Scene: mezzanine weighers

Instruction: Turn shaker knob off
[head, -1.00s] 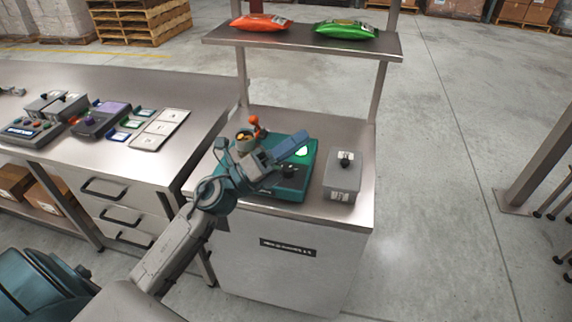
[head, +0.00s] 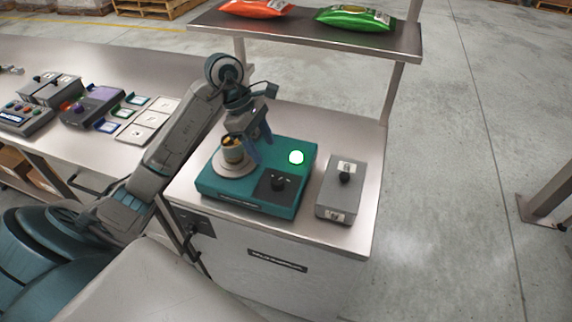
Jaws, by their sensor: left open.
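A cup (head: 233,150) with yellowish contents stands on the shaker's round plate (head: 236,172). My left gripper (head: 262,153) points down over the shaker, just right of the cup and behind the knob. Its fingers are apart, with nothing seen between them. It appears apart from the knob. My right gripper is out of view.
A grey box (head: 330,202) with its own black knob (head: 344,178) stands right of the shaker. A shelf (head: 300,28) above holds an orange bag (head: 256,9) and a green bag (head: 355,18).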

